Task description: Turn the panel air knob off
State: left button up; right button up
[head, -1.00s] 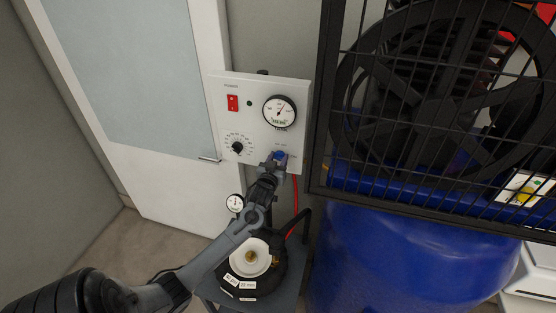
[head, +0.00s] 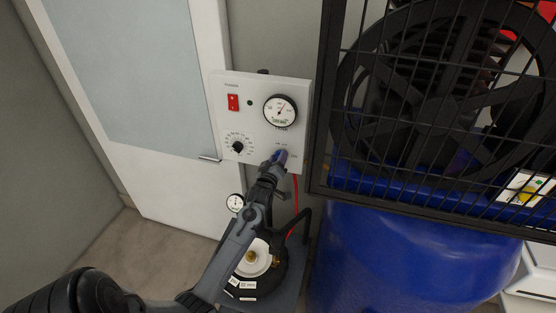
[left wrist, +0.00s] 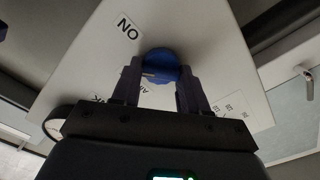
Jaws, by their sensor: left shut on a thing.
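The white control panel (head: 250,105) hangs on the wall, with a gauge, a red switch and a black dial. The blue air knob (left wrist: 160,64) sits low on the right side of the panel. In the head view the knob (head: 281,155) is partly hidden by my gripper. My left gripper (left wrist: 158,82) is shut on the blue knob, one finger on each side. It also shows in the head view (head: 277,160) at the panel's lower right. An "ON" label (left wrist: 128,27) lies beside the knob in the left wrist view. My right gripper is not in view.
A black wire cage (head: 440,100) with a large wheel stands close to the right of the panel, above a blue tank (head: 400,260). A round black device with a white top stands on a small stand below. A red hose (head: 296,195) hangs under the panel.

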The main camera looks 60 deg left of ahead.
pick_arm(q)
jog(key=shift+f+n+b, duration=0.15)
jog(key=shift+n+b, duration=0.25)
jog(key=shift+n, duration=4.7)
jog(key=shift+s, duration=0.1)
jog(key=o, duration=1.1)
jog(key=shift+c, duration=0.2)
